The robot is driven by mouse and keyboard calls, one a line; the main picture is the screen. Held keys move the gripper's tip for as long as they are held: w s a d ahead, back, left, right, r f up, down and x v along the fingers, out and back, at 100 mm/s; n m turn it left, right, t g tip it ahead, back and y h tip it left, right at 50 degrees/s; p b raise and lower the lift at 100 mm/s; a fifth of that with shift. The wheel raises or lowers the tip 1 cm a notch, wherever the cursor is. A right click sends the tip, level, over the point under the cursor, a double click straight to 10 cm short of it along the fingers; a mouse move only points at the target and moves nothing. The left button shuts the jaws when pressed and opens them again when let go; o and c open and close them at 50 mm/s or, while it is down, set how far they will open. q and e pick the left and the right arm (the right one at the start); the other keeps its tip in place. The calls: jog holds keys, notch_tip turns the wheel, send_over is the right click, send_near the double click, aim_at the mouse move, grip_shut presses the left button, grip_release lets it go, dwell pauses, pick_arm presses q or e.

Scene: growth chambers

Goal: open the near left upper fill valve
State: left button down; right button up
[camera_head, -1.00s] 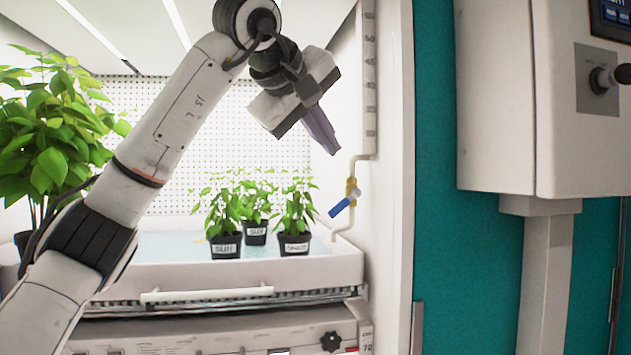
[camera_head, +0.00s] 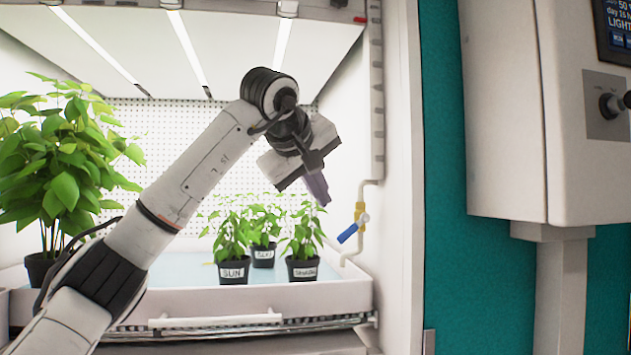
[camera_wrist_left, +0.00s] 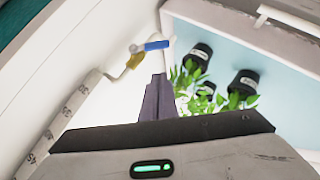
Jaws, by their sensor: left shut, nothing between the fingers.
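The fill valve has a blue lever (camera_head: 348,233) and a brass-yellow body (camera_head: 360,211) on a thin cream pipe along the chamber's right wall. The lever slants down to the left from the body in the head view. In the left wrist view the blue lever (camera_wrist_left: 157,45) lies just beyond the fingertips, with the yellow body (camera_wrist_left: 135,60) to its left. My left gripper (camera_head: 323,200) is shut and empty, pointing down, above and left of the valve. It also shows in the left wrist view (camera_wrist_left: 158,80), apart from the lever. My right gripper is not in view.
Three small potted plants (camera_head: 233,270) stand in the white tray (camera_head: 240,303) below and left of my gripper. A large leafy plant (camera_head: 60,170) stands at the left. A grey control box (camera_head: 505,120) hangs on the teal wall at the right.

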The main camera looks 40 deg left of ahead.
aim_at(354, 228)
pick_arm(q)
jog(key=w+f, duration=0.4)
jog(key=f, duration=0.1)
jog(key=shift+w+d, duration=0.25)
jog(key=shift+d, duration=0.15)
jog(key=shift+d, duration=0.1)
